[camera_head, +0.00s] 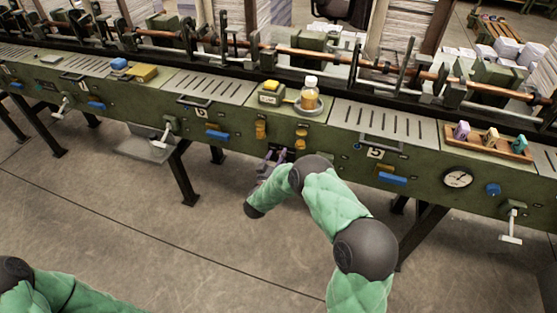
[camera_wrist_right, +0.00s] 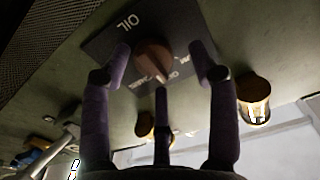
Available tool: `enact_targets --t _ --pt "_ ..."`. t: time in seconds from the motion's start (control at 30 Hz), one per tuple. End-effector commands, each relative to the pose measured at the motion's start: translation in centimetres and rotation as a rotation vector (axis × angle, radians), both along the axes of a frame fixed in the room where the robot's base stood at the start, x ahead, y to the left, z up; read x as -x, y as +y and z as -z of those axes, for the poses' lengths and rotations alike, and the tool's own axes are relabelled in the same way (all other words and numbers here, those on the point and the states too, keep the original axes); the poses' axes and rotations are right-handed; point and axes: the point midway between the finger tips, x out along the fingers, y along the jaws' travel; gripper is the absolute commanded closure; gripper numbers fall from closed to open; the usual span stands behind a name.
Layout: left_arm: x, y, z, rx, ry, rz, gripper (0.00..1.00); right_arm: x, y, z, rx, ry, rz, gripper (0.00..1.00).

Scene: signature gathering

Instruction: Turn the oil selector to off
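The oil selector (camera_wrist_right: 153,58) is a brown knob on a dark plate (camera_wrist_right: 102,48) marked OIL, on the green machine front. The plate's smaller markings are partly hidden and hard to read, so I cannot tell its setting. My right gripper (camera_wrist_right: 165,78) has its fingers spread, with one on each side of the knob and one below it in the right wrist view. I cannot tell whether any finger touches the knob. In the head view my right gripper (camera_head: 270,163) is at the machine's lower front, and the selector is not clearly visible there. My left gripper is out of view.
Brass-coloured fittings (camera_head: 261,130) sit on the front just above my right gripper; one is close to a finger in the right wrist view (camera_wrist_right: 254,97). Blue handles (camera_head: 217,135) line the machine front.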

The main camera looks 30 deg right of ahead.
Motion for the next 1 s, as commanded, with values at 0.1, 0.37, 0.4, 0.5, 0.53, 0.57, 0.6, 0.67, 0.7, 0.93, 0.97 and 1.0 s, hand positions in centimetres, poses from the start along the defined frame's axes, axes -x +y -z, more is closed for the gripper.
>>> enact_targets --t 0.1,0.37,0.4,0.5,0.53,0.57,0.6,0.67,0.7,0.93,0.97,1.0 --pt "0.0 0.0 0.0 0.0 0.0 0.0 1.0 0.1 0.0 0.3 -0.002 0.006 0.0 0.39" --pt "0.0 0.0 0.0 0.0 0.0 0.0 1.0 0.8 1.0 0.4 -0.004 0.009 -0.003 0.39" --pt "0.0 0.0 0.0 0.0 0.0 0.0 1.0 1.2 1.4 0.5 -0.004 0.01 -0.004 0.39" --pt "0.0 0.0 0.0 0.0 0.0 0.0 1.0 2.3 2.7 0.4 -0.003 0.01 -0.004 0.39" --pt "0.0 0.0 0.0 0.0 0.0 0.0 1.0 2.7 3.2 0.4 -0.004 0.01 -0.005 0.39" --pt "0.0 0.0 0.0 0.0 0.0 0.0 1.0 3.1 3.7 0.4 -0.004 0.01 -0.004 0.39" --pt "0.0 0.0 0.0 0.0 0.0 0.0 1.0 3.6 4.3 0.5 -0.004 0.01 -0.005 0.39" --pt "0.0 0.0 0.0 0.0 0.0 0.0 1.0 4.4 5.2 0.4 -0.002 0.008 -0.005 0.39" --pt "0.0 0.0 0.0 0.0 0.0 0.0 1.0 4.9 5.9 0.4 -0.003 0.009 -0.004 0.39" --pt "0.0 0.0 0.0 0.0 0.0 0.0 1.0 7.1 8.4 0.4 -0.003 0.006 -0.002 0.39" --pt "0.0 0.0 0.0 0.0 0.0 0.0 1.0 7.2 8.6 0.4 -0.003 0.006 -0.003 0.39" --pt "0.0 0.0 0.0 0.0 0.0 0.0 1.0 7.4 8.8 0.3 -0.002 0.006 -0.002 0.39"
